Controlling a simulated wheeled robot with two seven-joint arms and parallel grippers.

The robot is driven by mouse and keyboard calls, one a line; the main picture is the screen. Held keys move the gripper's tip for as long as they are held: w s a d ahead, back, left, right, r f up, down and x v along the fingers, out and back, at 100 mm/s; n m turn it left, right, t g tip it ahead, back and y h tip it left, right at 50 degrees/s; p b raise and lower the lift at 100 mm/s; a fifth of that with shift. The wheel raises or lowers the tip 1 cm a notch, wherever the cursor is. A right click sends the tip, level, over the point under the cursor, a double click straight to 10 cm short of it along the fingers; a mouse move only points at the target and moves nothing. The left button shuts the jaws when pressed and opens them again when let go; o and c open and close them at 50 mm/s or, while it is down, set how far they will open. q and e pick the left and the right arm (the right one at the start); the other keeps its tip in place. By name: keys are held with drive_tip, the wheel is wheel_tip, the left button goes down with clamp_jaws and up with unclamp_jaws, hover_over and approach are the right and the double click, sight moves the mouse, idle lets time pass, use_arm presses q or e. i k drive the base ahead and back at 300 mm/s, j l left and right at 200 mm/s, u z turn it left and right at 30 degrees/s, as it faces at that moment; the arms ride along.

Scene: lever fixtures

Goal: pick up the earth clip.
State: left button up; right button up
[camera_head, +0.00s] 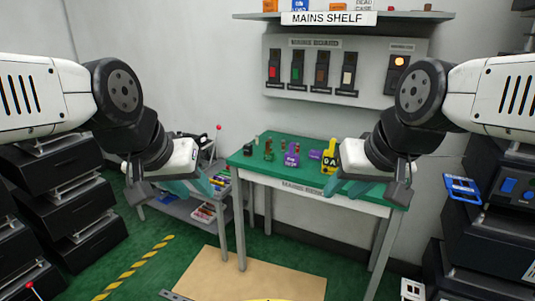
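Several small items stand on the green top of the bench (262,175), and I cannot tell for certain which is the earth clip. A yellow piece with dark lettering (329,157) stands at the right, its label only partly legible. My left gripper (197,187) is open and empty, in front of the bench's left side. My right gripper (347,187) is open and empty, in front of the bench's right part, close below the yellow piece in the picture.
A wall panel with several switches (321,72) hangs behind the bench, under the mains shelf (400,15). A low grey trolley (184,205) with small parts stands left of the bench. Black stacked units flank both sides. A tan mat (250,278) lies on the floor in front.

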sight(269, 155)
drive_tip(key=i+l+u, duration=0.4)
drive_tip(key=i, duration=0.15)
drive_tip(key=i+l+u, duration=0.45)
drive_tip(key=i+l, duration=0.05)
drive_tip(key=l, duration=0.1)
